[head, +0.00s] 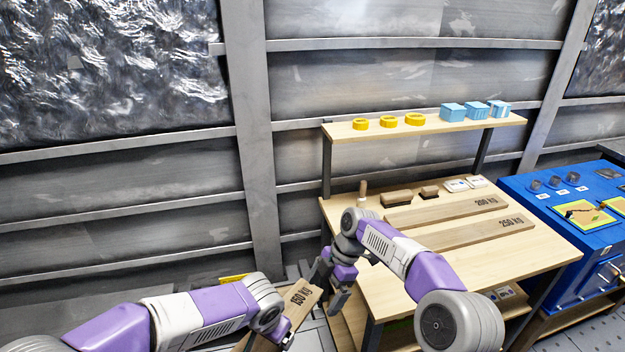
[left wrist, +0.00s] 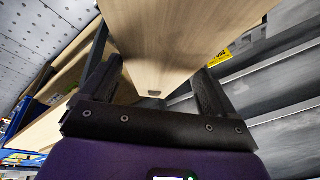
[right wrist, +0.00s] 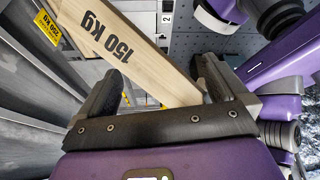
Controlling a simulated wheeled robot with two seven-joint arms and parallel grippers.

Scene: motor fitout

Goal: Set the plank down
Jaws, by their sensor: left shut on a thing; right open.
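A wooden plank marked 150 KG (head: 298,300) hangs tilted left of the workbench, low in the head view. My left gripper (head: 283,335) is shut on it; the plank's broad face (left wrist: 165,40) fills the space between the fingers in the left wrist view. My right gripper (head: 330,288) is open near the plank's labelled end, beside the bench's left edge. In the right wrist view the plank (right wrist: 130,45) reaches toward the space between the open fingers; I cannot tell whether they touch it. The plank's lower end is hidden in the head view.
The workbench (head: 400,285) carries planks marked 200 KG (head: 440,212) and 250 KG (head: 460,240), brown blocks (head: 397,198) and white boxes (head: 457,185). Its shelf (head: 345,131) holds yellow rings (head: 388,121) and blue boxes (head: 453,112). A blue cabinet (head: 560,215) stands right. The bench front is clear.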

